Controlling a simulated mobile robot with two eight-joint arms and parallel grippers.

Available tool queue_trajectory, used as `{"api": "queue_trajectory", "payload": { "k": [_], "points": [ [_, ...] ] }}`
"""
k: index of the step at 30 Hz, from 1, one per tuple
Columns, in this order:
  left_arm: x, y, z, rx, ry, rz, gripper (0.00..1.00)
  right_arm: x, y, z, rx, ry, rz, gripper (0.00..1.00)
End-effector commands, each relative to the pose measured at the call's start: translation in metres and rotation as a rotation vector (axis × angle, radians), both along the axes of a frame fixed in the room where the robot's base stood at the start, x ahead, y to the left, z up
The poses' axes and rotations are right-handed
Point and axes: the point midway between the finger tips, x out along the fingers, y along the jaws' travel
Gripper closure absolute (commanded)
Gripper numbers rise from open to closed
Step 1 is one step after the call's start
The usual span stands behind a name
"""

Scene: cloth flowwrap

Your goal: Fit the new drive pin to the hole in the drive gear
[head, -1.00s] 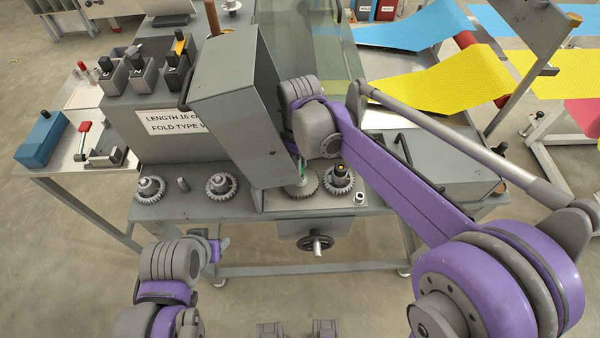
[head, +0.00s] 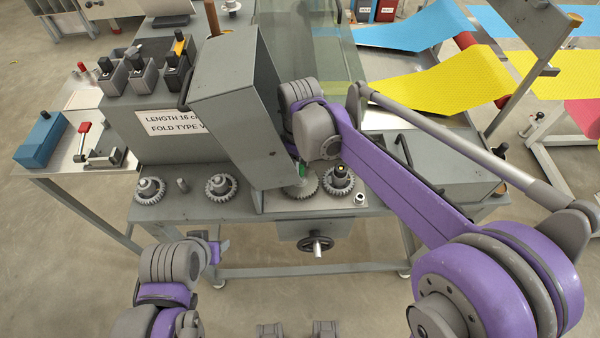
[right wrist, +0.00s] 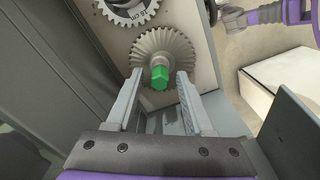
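The drive gear (right wrist: 166,48) is a grey toothed wheel in the right wrist view; in the head view part of its rim (head: 304,191) shows below the tilted grey housing. A green pin (right wrist: 160,76) stands in front of the gear's centre; I cannot tell how deep it sits. It also shows as a small green patch in the head view (head: 301,169). My right gripper (right wrist: 158,82) is open, one finger on each side of the pin, with gaps on both sides. My left gripper (head: 223,247) hangs low, in front of the bench; its fingers are too small to read.
A second gear (right wrist: 126,8) marked 16 cm is mounted beside the drive gear. Loose gears (head: 149,190) (head: 221,187) and a small grey cylinder (head: 183,185) lie on the bench to the left. The tilted housing (head: 237,100) stands close by my right gripper. A handwheel (head: 317,244) is below.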

Motion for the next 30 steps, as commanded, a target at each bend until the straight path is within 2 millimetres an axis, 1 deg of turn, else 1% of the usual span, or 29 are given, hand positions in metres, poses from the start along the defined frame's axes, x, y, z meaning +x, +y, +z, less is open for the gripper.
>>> {"api": "queue_trajectory", "payload": {
  "k": [8,11,14,24,27,30],
  "points": [
    [0.0,0.0,0.0,0.0,0.0,0.0,0.5,0.0,0.0,0.0,0.0,0.0,0.0,0.41],
    [0.0,0.0,0.0,0.0,0.0,0.0,0.5,0.0,0.0,0.004,0.0,0.0,0.0,0.41],
    [0.0,0.0,0.001,0.0,-0.001,0.0,0.5,0.0,0.0,0.016,0.0,0.0,0.0,0.41],
    [0.002,0.0,0.007,0.0,-0.004,0.0,0.5,0.0,0.0,0.083,0.0,0.0,0.001,0.41],
    [0.003,0.0,0.008,0.0,-0.005,0.0,0.5,0.0,0.0,0.096,0.0,0.0,0.0,0.41],
    [0.003,0.0,0.008,0.0,-0.005,0.0,0.5,0.0,0.0,0.105,0.0,0.0,0.0,0.41]
  ]
}}
